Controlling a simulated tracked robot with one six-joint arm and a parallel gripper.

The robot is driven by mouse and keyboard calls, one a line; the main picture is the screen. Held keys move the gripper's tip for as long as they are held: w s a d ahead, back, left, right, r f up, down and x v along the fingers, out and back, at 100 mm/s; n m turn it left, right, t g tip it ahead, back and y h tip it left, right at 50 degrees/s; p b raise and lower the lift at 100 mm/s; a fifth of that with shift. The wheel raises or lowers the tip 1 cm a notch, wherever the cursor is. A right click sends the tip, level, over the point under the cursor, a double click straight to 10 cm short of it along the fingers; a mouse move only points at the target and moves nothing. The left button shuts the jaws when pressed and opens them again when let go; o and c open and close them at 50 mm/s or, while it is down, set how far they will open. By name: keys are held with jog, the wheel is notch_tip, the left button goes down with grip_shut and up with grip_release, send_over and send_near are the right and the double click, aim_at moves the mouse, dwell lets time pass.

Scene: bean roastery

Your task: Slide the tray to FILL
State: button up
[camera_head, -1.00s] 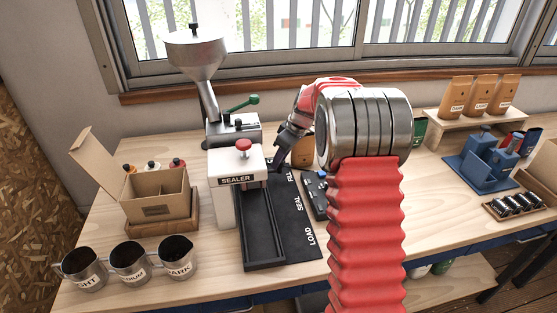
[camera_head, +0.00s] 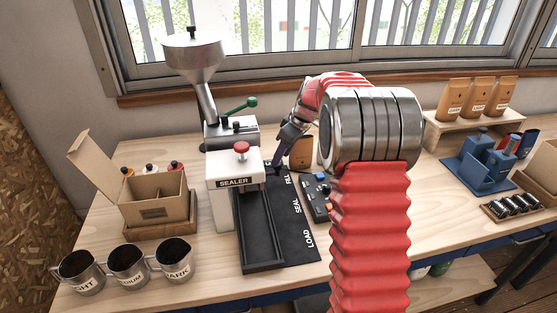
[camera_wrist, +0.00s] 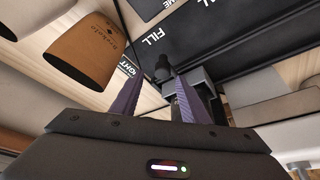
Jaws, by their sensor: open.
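The black tray channel (camera_head: 262,245) lies lengthwise on the bench, running back under the white sealer (camera_head: 222,205). Beside it a black mat (camera_head: 283,222) carries the words LOAD, SEAL and FILL, with FILL at the back. The tray itself cannot be told apart from the dark channel. My gripper (camera_head: 273,166) is low behind the sealer's right side, near FILL. In the wrist view its two purple fingers (camera_wrist: 159,80) are open, with a dark knob (camera_wrist: 162,66) between or just beyond their tips. I cannot tell whether they touch it.
A tan pouch (camera_head: 301,153) stands right of my gripper. A control box (camera_head: 318,192) sits right of the mat. A hopper (camera_head: 193,55) with a green lever (camera_head: 240,107) stands behind the sealer. An open carton (camera_head: 160,195) and metal cups (camera_head: 127,265) are at left.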

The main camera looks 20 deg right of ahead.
jog(key=v, duration=1)
jog(key=shift+d, duration=0.1)
jog(key=s+a+f+m+g+h, duration=0.1)
jog(key=s+a+f+m, duration=0.1)
jog(key=s+f+m, duration=0.35)
jog(key=s+a+r+t, duration=0.1)
jog(key=s+a+r, duration=0.1)
jog(key=s+a, duration=0.3)
jog(key=s+a+r+m+t+h, duration=0.1)
jog(key=s+a, duration=0.5)
jog(key=s, duration=0.8)
jog(key=s+a+r+t, duration=0.1)
jog(key=s+a+r, duration=0.2)
jog(key=s+a, duration=0.3)
jog(key=s, duration=0.4)
jog(key=shift+a, duration=0.15)
